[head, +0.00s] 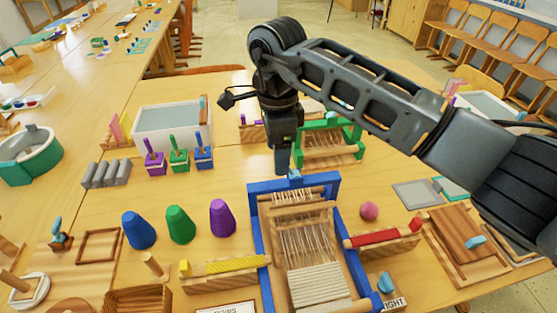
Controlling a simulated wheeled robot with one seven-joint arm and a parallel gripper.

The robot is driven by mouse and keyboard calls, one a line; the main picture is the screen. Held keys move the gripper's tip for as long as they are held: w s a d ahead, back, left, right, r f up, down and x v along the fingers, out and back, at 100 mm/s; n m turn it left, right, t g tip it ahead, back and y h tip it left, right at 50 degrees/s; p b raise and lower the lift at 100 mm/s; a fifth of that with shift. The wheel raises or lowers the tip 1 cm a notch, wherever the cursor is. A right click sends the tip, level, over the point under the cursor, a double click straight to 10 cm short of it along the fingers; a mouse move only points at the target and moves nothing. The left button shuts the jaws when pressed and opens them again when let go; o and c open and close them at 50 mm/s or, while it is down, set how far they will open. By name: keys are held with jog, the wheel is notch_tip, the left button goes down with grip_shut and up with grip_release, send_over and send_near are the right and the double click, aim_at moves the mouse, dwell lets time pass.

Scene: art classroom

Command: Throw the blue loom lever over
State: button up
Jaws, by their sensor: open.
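The blue loom (254,222) stands upright on the table in the head view, with pale warp threads and a woven piece inside its frame. A small light-blue handle (295,174) shows at the top of its back beam; it looks like the lever, but its tilt is hard to tell. Another light-blue piece (386,284) is by the loom's front right corner, next to a label. My gripper (282,168) points down just above and left of the handle at the back beam. It is open and holds nothing visible; whether it touches the handle cannot be told.
A green loom (357,140) stands behind my gripper. Yellow (226,266) and red (386,236) shuttles on wooden blocks flank the blue loom. A pink ball (369,211) lies to its right. Blue, green and purple cones (222,218) stand to its left.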

jog(key=shift+f, duration=1.95)
jog(key=shift+c, duration=0.3)
grip_shut()
